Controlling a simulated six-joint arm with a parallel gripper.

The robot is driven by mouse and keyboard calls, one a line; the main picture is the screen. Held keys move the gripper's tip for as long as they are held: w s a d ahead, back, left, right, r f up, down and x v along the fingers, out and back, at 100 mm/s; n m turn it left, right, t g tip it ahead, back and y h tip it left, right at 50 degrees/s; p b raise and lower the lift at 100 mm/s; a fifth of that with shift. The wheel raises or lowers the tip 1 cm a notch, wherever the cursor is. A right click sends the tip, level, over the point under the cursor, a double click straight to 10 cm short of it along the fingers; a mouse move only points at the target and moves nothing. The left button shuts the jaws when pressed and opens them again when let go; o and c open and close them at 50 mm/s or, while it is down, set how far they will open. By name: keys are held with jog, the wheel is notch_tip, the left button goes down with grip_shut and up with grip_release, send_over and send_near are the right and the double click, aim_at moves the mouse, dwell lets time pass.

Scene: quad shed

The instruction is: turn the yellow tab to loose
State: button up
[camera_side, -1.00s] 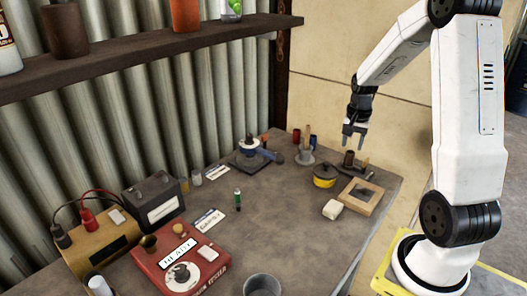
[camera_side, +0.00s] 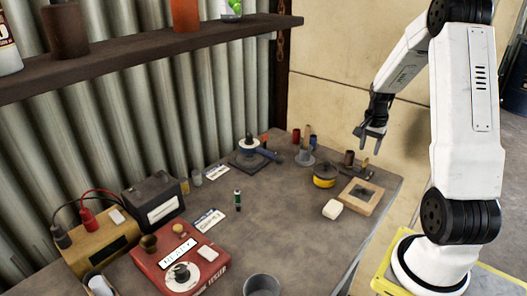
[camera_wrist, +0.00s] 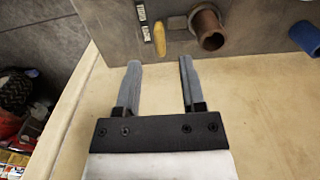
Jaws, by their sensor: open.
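The yellow tab (camera_wrist: 160,38) is a small elongated piece on the grey bench top at the top of the wrist view, with its long side roughly up and down in the picture. It also shows small near the bench's right edge in the side view (camera_side: 366,162). A narrow black-and-white label strip (camera_wrist: 144,22) lies just left of it; its lettering is too small to read. My gripper (camera_wrist: 160,63) is open and empty, its two fingers apart and pointing toward the tab without touching it. In the side view my gripper (camera_side: 370,138) hangs above the bench's far right end.
A brown tube (camera_wrist: 208,28) stands close right of the tab, and a blue cylinder (camera_wrist: 305,37) lies further right. On the bench, a yellow-and-black round tin (camera_side: 325,176), a wooden tray (camera_side: 361,198) and a white block (camera_side: 333,209) sit nearer.

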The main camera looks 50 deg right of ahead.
aim_at(366, 159)
jog(key=shift+f, duration=2.3)
grip_shut()
